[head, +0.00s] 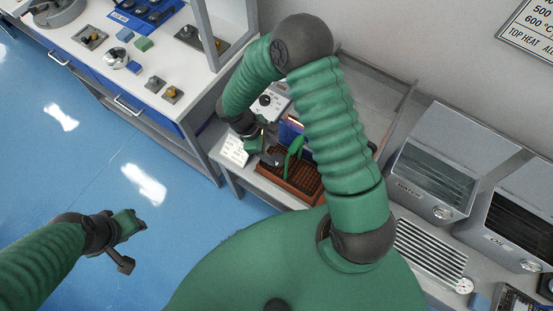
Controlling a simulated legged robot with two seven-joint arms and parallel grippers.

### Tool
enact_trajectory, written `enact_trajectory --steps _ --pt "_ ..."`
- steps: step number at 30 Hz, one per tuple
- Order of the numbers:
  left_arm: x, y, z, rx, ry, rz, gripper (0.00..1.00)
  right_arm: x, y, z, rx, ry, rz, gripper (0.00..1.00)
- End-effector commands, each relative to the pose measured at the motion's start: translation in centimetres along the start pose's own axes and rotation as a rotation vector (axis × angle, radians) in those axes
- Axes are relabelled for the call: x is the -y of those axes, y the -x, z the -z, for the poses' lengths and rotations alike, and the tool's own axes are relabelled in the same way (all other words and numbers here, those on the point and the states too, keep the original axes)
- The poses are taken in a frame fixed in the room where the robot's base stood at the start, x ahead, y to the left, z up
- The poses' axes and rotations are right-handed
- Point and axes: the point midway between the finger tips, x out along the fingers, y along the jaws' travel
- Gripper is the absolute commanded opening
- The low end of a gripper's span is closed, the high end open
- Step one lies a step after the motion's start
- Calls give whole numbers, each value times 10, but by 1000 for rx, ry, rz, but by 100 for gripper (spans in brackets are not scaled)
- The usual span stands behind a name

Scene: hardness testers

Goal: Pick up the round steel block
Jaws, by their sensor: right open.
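I cannot clearly pick out the round steel block. A shiny round metal piece (115,58) lies on the white bench at the upper left, but it is too small to tell what it is. My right gripper (270,157) is open, over the lower grey bench at the edge of a brown slatted tray (305,186). My arm and hand hide part of that spot. My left gripper (138,240) hangs over the blue floor at the lower left, away from the benches; its finger opening is unclear.
A white control box (268,105) and a white card (235,150) are near the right gripper. Grey ovens (435,180) stand at the right. The blue floor is clear.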

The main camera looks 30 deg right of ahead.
Motion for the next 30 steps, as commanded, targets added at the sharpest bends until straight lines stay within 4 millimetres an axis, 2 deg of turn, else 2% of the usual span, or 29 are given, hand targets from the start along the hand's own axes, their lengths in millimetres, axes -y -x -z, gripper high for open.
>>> enact_trajectory --steps 9,16,28,30 --pt "0 -1 0 0 0 0 36 -1 -50 4 2 1 1 52" --pt "0 -1 0 0 0 0 36 -1 -53 4 0 -1 0 52" --pt "0 -1 0 0 0 0 36 -2 -52 4 1 0 -1 1" --pt "0 -1 0 0 0 0 36 -2 -52 4 1 0 -1 0"
